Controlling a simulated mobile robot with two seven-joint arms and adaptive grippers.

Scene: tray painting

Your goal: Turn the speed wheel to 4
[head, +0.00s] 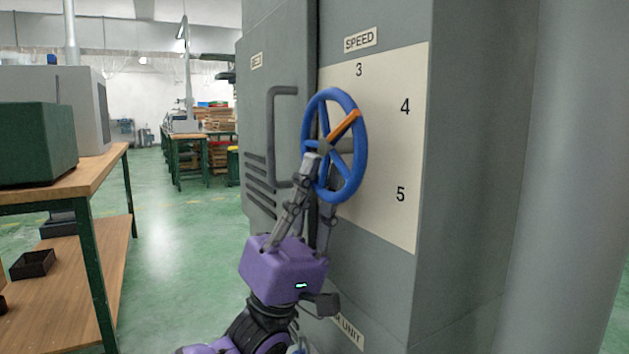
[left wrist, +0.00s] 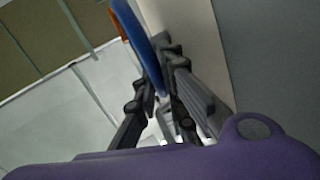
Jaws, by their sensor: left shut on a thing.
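The speed wheel (head: 359,178) is a blue hand wheel with one orange spoke (head: 345,124), standing off a cream dial plate (head: 385,215). The orange spoke points up and right, roughly in the direction of the 4 (head: 405,106). The 3 (head: 359,70) is above and the 5 (head: 401,194) lower right. My purple left gripper (head: 318,174) is shut on the wheel at its lower left, one finger in front and the other partly hidden. In the left wrist view the blue rim (left wrist: 143,40) runs to the fingers (left wrist: 163,95); the exact contact is unclear. My right gripper is not in view.
A grey cabinet (head: 275,35) with a bar handle (head: 272,140) stands left of the dial plate. A grey column (head: 570,180) is at the far right. A workbench (head: 95,170) with machines stands at the left; green floor (head: 170,240) is clear between.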

